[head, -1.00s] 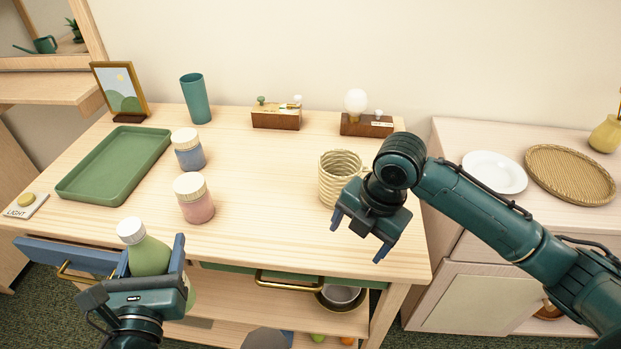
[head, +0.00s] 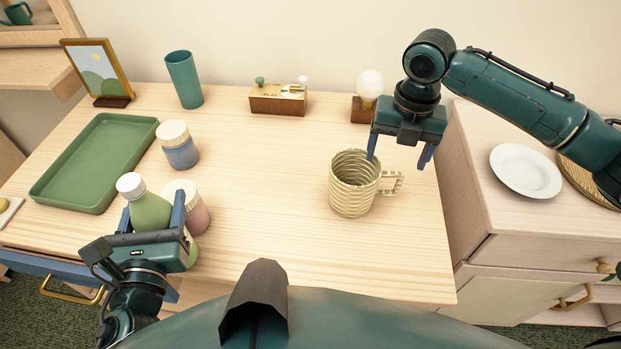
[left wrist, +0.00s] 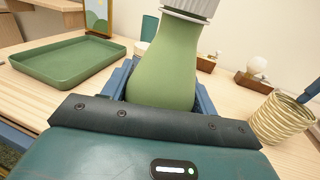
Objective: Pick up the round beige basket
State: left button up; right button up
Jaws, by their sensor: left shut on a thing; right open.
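The round beige basket (head: 354,190) is a ribbed, woven-looking vessel with a handle on its right side. It stands upright on the table, right of the middle. It also shows at the right edge of the left wrist view (left wrist: 283,118). My right gripper (head: 399,160) is open and empty above and behind the basket's right side, fingers pointing down, apart from it. My left gripper (head: 155,218) is shut on a green bottle with a white cap (head: 149,208) at the table's front left. The bottle fills the middle of the left wrist view (left wrist: 165,65).
A green tray (head: 60,195), a blue jar (head: 179,146) and a pink jar (head: 200,213) are on the left. A teal cup (head: 184,80), picture frame (head: 98,70), wooden box (head: 278,100) and bulb lamp (head: 370,86) stand behind. The table's middle is clear.

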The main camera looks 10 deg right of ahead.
aim_at(390, 175)
jog(key=f, duration=0.8)
jog(key=shift+s+a+f, duration=0.1)
jog(key=shift+s+a, duration=0.05)
jog(key=shift+a, duration=0.1)
jog(key=shift+c, duration=0.3)
jog(key=c, duration=1)
